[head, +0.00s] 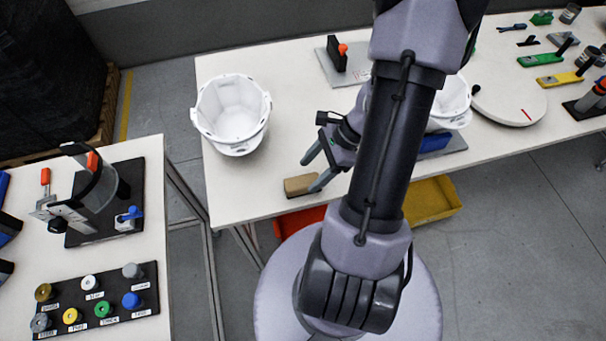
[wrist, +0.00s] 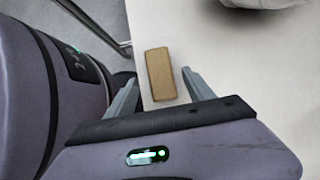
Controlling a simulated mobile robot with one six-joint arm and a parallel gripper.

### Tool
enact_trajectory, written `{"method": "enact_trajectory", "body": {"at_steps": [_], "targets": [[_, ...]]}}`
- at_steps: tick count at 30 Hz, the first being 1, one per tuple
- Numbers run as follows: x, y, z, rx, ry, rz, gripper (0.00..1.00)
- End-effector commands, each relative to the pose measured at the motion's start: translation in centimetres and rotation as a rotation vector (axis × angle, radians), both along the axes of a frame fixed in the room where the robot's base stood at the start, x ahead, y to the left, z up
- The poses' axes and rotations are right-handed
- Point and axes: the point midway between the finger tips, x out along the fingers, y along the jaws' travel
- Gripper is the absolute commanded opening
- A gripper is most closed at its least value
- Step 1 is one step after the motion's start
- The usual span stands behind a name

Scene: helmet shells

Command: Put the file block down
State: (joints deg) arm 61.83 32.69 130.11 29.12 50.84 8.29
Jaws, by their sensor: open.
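The file block is a small tan-brown block (head: 299,186) lying on the white table near its front edge. It also shows in the wrist view (wrist: 160,75), lengthwise between the lines of my two fingers. My gripper (head: 312,170) is open, with its fingers close to the block in the head view. In the wrist view my gripper (wrist: 161,90) has one finger on each side of the block's near end, with a gap on both sides. The block appears to rest on the table surface. Whether any finger touches it is not clear.
An upturned white helmet shell (head: 232,112) stands on the table (head: 285,105) left of my arm. Another white shell (head: 452,105) is partly hidden behind my arm. Red and yellow bins (head: 432,200) sit below the front edge. A second table with a fixture (head: 105,200) stands at left.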

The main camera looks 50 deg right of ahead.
Motion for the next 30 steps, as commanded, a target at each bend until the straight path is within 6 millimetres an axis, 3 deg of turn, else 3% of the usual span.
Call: {"method": "enact_trajectory", "body": {"at_steps": [1, 3, 9, 14, 17, 20, 23, 24, 27, 30], "targets": [[-0.3, -0.7, 2.0, -0.002, -0.002, -0.003, 0.62], [-0.9, -1.6, 3.5, -0.003, -0.001, -0.002, 0.62], [-1.8, -3.0, 5.8, 0.000, 0.000, -0.001, 0.62], [-1.9, -3.1, 6.0, -0.003, -0.001, 0.006, 0.62], [-0.3, -1.8, 8.2, -0.072, -0.025, 0.118, 0.62], [2.8, 2.6, 13.7, -0.247, -0.104, 0.409, 0.62], [4.4, 9.5, 19.8, -0.461, -0.239, 0.772, 0.62], [4.3, 12.4, 21.8, -0.543, -0.306, 0.910, 0.62], [2.7, 18.2, 25.7, -0.722, -0.478, 1.198, 0.62], [0.8, 21.5, 27.9, -0.842, -0.620, 1.375, 0.62]]}}
